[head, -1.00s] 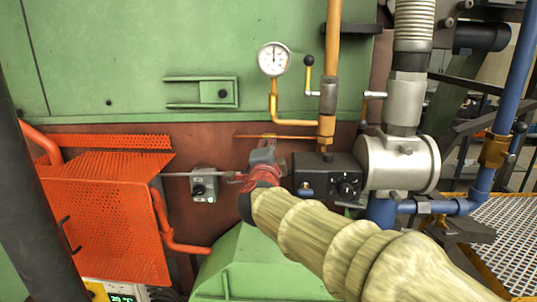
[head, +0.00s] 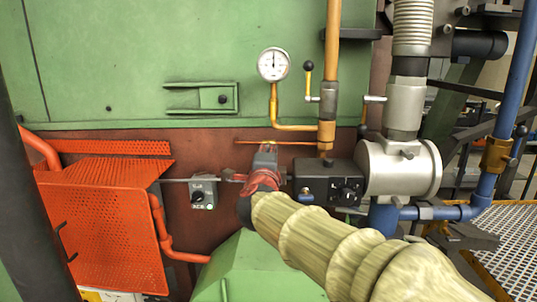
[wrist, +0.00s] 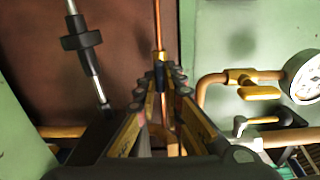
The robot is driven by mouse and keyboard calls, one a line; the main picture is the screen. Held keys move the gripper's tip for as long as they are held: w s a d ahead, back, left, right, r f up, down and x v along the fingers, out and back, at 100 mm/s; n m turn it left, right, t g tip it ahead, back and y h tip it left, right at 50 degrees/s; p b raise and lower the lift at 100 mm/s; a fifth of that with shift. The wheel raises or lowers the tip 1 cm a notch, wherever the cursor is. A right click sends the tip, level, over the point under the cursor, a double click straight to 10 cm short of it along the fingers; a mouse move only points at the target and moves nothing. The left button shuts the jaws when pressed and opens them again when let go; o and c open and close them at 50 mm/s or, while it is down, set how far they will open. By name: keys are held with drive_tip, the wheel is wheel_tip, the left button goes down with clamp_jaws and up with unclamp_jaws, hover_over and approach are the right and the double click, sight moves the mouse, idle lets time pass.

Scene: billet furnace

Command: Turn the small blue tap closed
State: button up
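In the wrist view a small dark-blue piece, seemingly the small blue tap (wrist: 160,74), sits on a thin copper pipe (wrist: 157,25). My gripper (wrist: 163,84) reaches toward it with a finger on each side and a visible gap between them. Whether either finger touches the blue piece I cannot tell. In the head view my gripper (head: 268,150) is at the brown panel, just below the thin copper pipe (head: 262,142); the tap is not discernible there.
A pressure gauge (head: 273,64) and brass pipe stand above right, with a lever valve (head: 308,80) beside them. A black control box (head: 330,181) is close at right. A small switch box (head: 203,192) and orange mesh guard (head: 100,230) are at left.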

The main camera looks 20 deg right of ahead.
drive_tip(key=o, duration=0.4)
drive_tip(key=v, duration=1.2)
